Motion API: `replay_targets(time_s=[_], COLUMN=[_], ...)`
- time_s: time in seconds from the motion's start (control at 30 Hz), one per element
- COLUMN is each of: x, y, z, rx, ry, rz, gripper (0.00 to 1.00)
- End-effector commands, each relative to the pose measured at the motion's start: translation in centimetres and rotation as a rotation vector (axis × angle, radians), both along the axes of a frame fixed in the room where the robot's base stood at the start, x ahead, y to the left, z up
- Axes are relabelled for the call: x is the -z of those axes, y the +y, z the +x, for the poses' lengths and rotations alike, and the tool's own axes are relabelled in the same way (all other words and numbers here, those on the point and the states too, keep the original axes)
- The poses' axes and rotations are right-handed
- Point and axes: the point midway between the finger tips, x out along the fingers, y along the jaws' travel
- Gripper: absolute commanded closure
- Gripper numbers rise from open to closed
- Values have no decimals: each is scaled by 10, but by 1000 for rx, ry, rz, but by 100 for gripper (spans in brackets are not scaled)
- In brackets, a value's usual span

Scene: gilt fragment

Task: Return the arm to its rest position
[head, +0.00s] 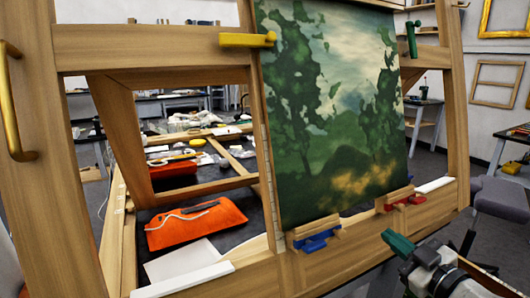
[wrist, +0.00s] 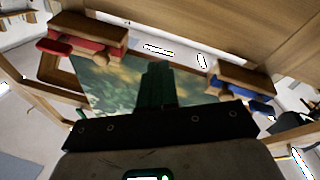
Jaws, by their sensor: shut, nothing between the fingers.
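My gripper (head: 400,245) shows at the lower right of the head view, with green fingers in front of the lower rail of a large wooden frame. In the wrist view the green fingers (wrist: 157,86) are together with nothing between them. The gripper is apart from the canvas and the clamps. My arm runs off the bottom right corner of the head view, so most of it is hidden.
A landscape painting (head: 330,120) stands in the wooden frame (head: 150,45). A blue clamp (head: 315,238) and a red clamp (head: 400,199) sit at its lower edge. A yellow clamp (head: 247,40) and a green clamp (head: 411,40) are higher. An orange pouch (head: 197,224) lies behind.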

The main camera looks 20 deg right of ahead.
Motion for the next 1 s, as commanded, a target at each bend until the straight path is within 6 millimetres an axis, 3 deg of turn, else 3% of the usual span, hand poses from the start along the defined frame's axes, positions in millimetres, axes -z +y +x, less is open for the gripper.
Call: replay_targets(time_s=[0.03,0.1,0.27,0.4,0.5,0.6,0.73,0.83,1.0], x=[32,74,165,234,270,292,305,308,308], y=[20,45,97,133,149,156,157,156,156], z=[0,-6,-42,-100,-149,-195,-235,-249,-251], rx=[-29,-54,-62,1,86,187,298,344,354], ry=[98,239,582,898,1106,1269,1395,1435,1442], rz=[51,123,270,363,400,410,406,402,403], gripper=[100,100,100,100,100,100,100,100,100])
